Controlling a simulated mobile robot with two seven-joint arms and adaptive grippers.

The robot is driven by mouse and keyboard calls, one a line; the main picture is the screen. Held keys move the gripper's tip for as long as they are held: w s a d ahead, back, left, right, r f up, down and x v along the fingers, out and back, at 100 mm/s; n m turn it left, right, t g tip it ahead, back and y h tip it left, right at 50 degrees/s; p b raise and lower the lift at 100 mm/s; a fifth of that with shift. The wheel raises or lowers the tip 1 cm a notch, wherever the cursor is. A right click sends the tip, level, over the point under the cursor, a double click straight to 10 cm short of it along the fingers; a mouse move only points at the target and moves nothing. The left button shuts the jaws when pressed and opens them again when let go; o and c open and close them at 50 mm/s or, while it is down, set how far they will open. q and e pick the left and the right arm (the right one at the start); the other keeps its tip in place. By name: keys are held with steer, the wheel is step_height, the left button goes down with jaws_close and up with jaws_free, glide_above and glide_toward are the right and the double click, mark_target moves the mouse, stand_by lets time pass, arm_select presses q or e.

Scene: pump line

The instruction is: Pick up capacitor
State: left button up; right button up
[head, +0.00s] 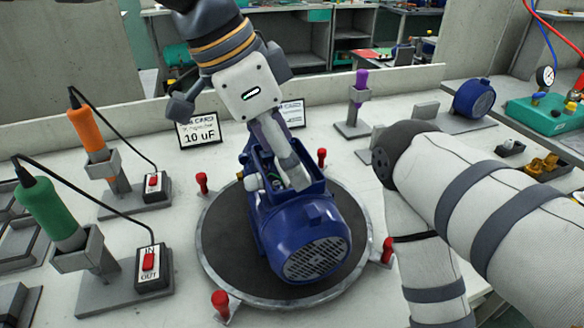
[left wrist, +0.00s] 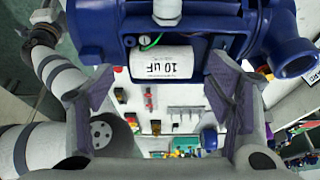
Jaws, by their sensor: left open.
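The capacitor (left wrist: 164,64), a white cylinder marked 10 uF, sits in the open box on top of the blue pump motor (head: 308,238). It lies ahead of and between the fingers in the left wrist view, and I cannot make it out behind my gripper in the head view. My left gripper (head: 284,168) points down into the open box. Its purple-padded fingers (left wrist: 160,84) are open, one on each side of the capacitor, with a visible gap to each. My right arm shows at the right, but its gripper is not in view.
The motor stands on a round dark turntable (head: 222,245) with red-topped clamps. A 10 uF card (head: 198,131) stands behind it. Orange (head: 87,130) and green (head: 50,208) tools stand in holders at left, and a purple tool (head: 361,80) stands at the back.

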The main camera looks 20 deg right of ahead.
arm_select(q)
steer(key=shift+w+d+f, duration=0.1)
steer(key=shift+d+f, duration=0.05)
steer(key=shift+f, duration=0.25)
steer(key=shift+r, duration=0.1)
steer(key=c, duration=1.1)
steer(key=shift+c, duration=0.2)
steer(key=shift+c, duration=0.3)
